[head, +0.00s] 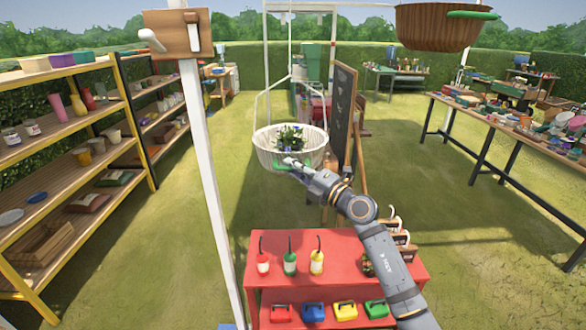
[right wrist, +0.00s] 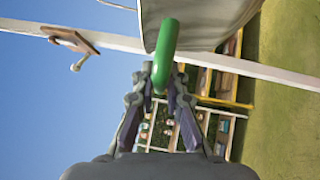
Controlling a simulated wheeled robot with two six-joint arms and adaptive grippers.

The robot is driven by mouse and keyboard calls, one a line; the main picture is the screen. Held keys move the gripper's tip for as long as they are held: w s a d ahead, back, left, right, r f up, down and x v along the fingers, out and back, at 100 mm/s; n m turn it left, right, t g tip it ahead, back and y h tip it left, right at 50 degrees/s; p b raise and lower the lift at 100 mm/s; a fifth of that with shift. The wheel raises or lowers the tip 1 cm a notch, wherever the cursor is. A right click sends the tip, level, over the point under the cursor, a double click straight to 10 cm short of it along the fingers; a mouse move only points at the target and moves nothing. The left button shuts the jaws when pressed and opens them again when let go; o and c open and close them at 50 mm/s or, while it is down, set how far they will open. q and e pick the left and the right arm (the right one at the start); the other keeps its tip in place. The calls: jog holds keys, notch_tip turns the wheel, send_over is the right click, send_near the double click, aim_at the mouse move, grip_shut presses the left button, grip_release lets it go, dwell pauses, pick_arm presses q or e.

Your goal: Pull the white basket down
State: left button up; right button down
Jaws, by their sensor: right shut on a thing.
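The white basket (head: 266,156) hangs from thin white cords in the middle of the head view, with a flowering plant (head: 289,137) in it. A green handle (head: 280,164) is on its near lower side. My right gripper (head: 292,164) reaches up from the lower right and is shut on this handle. In the right wrist view the green handle (right wrist: 165,50) comes down between the fingers of my right gripper (right wrist: 160,88), and the basket's grey-looking wall (right wrist: 205,22) is right above. My left gripper is not in view.
A brown basket (head: 436,28) with a green handle hangs at the upper right. A white post (head: 208,180) with a wooden board (head: 177,34) stands left of my arm. A red table (head: 352,262) with bottles is below. A chalkboard (head: 341,108) stands behind. Shelves (head: 75,131) line the left.

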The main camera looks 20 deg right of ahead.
notch_tip(320, 180, down, 10)
jog(key=b, duration=0.5)
jog(key=shift+r, duration=0.15)
jog(key=c, duration=1.4)
grip_release()
jog(key=shift+r, duration=0.1)
jog(key=shift+o, duration=0.2)
jog(key=v, duration=0.7)
jog(key=shift+s, duration=0.25)
